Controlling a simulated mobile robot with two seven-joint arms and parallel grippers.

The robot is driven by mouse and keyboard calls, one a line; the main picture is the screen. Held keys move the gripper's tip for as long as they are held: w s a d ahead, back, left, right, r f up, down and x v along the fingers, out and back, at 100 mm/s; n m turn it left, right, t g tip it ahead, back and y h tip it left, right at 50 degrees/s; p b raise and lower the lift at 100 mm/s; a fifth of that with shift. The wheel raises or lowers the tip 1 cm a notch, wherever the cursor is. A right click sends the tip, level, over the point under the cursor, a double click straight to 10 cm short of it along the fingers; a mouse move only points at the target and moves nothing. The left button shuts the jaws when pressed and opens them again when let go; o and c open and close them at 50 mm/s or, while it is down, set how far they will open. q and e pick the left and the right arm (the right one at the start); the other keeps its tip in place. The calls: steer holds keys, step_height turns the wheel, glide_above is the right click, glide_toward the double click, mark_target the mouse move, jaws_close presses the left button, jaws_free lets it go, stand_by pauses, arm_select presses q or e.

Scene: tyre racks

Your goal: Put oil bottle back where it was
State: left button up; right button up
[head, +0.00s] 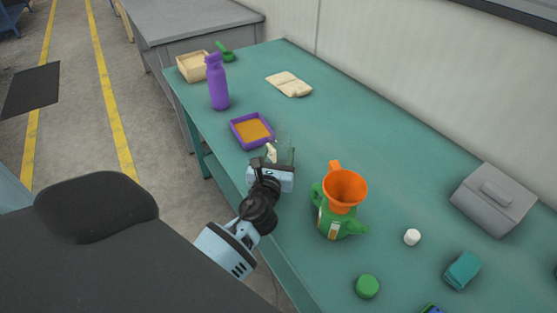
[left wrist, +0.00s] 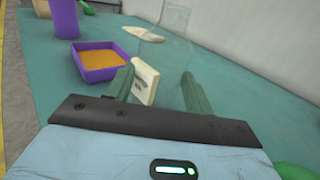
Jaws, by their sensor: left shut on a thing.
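My left gripper (head: 277,166) is at the near edge of the teal table, in front of the purple tray. It is shut on a clear, see-through bottle (head: 287,153) with a cream label, which I take to be the oil bottle. In the left wrist view the bottle (left wrist: 172,62) stands upright between the two green fingers of the left gripper (left wrist: 158,90), its label facing me. The gripper hides its lower part, so I cannot tell whether it touches the table. My right gripper is not in view.
A purple tray (head: 235,132) with orange contents lies just beyond the bottle. A green can with an orange funnel (head: 344,188) stands to the right. Table between book and can is clear.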

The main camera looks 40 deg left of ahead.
arm_select(q)
steer(key=shift+f+b, duration=0.45)
steer(key=shift+f, duration=0.75)
steer(key=o, duration=1)
steer(key=shift+o, duration=0.2)
steer(key=shift+r, duration=0.25)
steer(key=v, duration=1.1)
steer(key=shift+f, duration=0.2)
steer(key=shift+s+d+r, duration=0.1)
steer(key=shift+s+d, duration=0.1)
steer(key=shift+s, duration=0.3)
